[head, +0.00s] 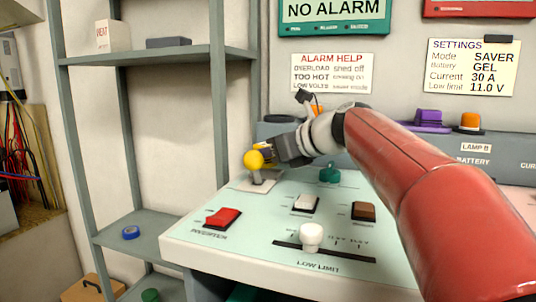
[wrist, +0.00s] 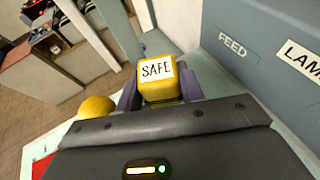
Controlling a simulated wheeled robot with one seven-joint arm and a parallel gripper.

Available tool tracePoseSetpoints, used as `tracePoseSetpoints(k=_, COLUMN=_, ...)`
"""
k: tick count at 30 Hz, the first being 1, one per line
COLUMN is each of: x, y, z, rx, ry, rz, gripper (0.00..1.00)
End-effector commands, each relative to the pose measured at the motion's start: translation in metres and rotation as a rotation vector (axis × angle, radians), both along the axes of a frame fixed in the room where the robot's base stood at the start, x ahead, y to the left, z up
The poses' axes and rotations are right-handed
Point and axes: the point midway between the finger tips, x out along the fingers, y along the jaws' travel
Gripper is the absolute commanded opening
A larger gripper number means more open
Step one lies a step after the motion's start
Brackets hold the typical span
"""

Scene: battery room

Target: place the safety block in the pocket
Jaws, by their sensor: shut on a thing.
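The safety block (wrist: 157,78) is a yellow block with a white label reading SAFE. It sits between the two fingers of my gripper (wrist: 159,98) in the wrist view, and the gripper is shut on it. In the head view my gripper (head: 268,151) is above the back left of the console, just behind and right of a yellow ball-topped lever (head: 253,160). Only a small yellow part of the block (head: 264,147) shows there. The ball knob (wrist: 96,108) is left of the fingers in the wrist view. I cannot make out the pocket in either view.
The pale console (head: 190,247) carries a red switch (head: 223,217), a white knob (head: 311,236), a white switch (head: 306,203), a brown switch (head: 364,211) and a green knob (head: 330,174). Grey shelving (head: 150,57) stands to the left. A grey panel marked FEED (wrist: 243,45) is close on the right.

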Motion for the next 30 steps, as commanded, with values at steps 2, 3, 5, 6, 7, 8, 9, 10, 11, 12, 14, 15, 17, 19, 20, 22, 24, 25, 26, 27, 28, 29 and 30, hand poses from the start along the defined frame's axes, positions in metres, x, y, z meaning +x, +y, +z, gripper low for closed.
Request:
tracePoseSetpoints(k=2, x=0.000, y=0.000, z=-0.001, rx=0.000, ry=0.000, rz=0.000, gripper=0.14)
tracePoseSetpoints(k=3, x=0.000, y=0.000, z=-0.002, rx=0.000, ry=0.000, rz=0.000, gripper=0.14)
tracePoseSetpoints(k=5, x=0.000, y=0.000, z=-0.004, rx=0.000, ry=0.000, rz=0.000, gripper=0.14)
tracePoseSetpoints(k=6, x=0.000, y=0.000, z=-0.005, rx=0.000, ry=0.000, rz=0.000, gripper=0.14)
tracePoseSetpoints(k=7, x=0.000, y=0.000, z=-0.006, rx=0.000, ry=0.000, rz=0.000, gripper=0.14)
tracePoseSetpoints(k=8, x=0.000, y=0.000, z=-0.007, rx=0.000, ry=0.000, rz=0.000, gripper=0.14)
tracePoseSetpoints(k=9, x=0.000, y=0.000, z=-0.008, rx=0.000, ry=0.000, rz=0.000, gripper=0.14)
tracePoseSetpoints(k=10, x=0.000, y=0.000, z=-0.009, rx=-0.001, ry=0.001, rz=0.000, gripper=0.14)
tracePoseSetpoints(k=11, x=0.000, y=0.000, z=-0.010, rx=-0.001, ry=0.001, rz=0.000, gripper=0.14)
tracePoseSetpoints(k=12, x=0.000, y=0.000, z=-0.011, rx=-0.001, ry=0.001, rz=0.000, gripper=0.14)
tracePoseSetpoints(k=14, x=0.000, y=0.000, z=-0.012, rx=-0.001, ry=0.001, rz=0.000, gripper=0.14)
tracePoseSetpoints(k=15, x=0.000, y=0.000, z=-0.012, rx=-0.001, ry=0.001, rz=0.000, gripper=0.42)
tracePoseSetpoints(k=17, x=0.000, y=0.000, z=-0.012, rx=-0.001, ry=0.001, rz=0.000, gripper=0.47)
tracePoseSetpoints(k=19, x=0.000, y=0.000, z=-0.012, rx=-0.001, ry=0.001, rz=0.000, gripper=0.47)
tracePoseSetpoints(k=20, x=0.000, y=0.000, z=-0.012, rx=-0.001, ry=0.001, rz=0.000, gripper=0.47)
tracePoseSetpoints(k=22, x=0.000, y=0.000, z=-0.012, rx=-0.001, ry=0.001, rz=0.000, gripper=0.47)
tracePoseSetpoints(k=24, x=0.000, y=0.000, z=-0.011, rx=-0.001, ry=0.001, rz=0.000, gripper=0.47)
tracePoseSetpoints(k=25, x=0.000, y=0.000, z=-0.010, rx=-0.001, ry=0.001, rz=0.000, gripper=0.47)
tracePoseSetpoints(k=26, x=0.000, y=0.000, z=-0.009, rx=0.000, ry=0.000, rz=0.000, gripper=0.47)
tracePoseSetpoints(k=27, x=0.000, y=0.000, z=-0.005, rx=-0.001, ry=-0.001, rz=0.000, gripper=0.47)
tracePoseSetpoints(k=28, x=0.000, y=0.000, z=-0.002, rx=0.000, ry=-0.001, rz=0.000, gripper=0.47)
tracePoseSetpoints(k=29, x=0.000, y=0.000, z=0.002, rx=0.000, ry=-0.001, rz=0.000, gripper=0.47)
tracePoseSetpoints(k=30, x=-0.002, y=-0.003, z=0.005, rx=0.000, ry=-0.001, rz=-0.002, gripper=0.47)
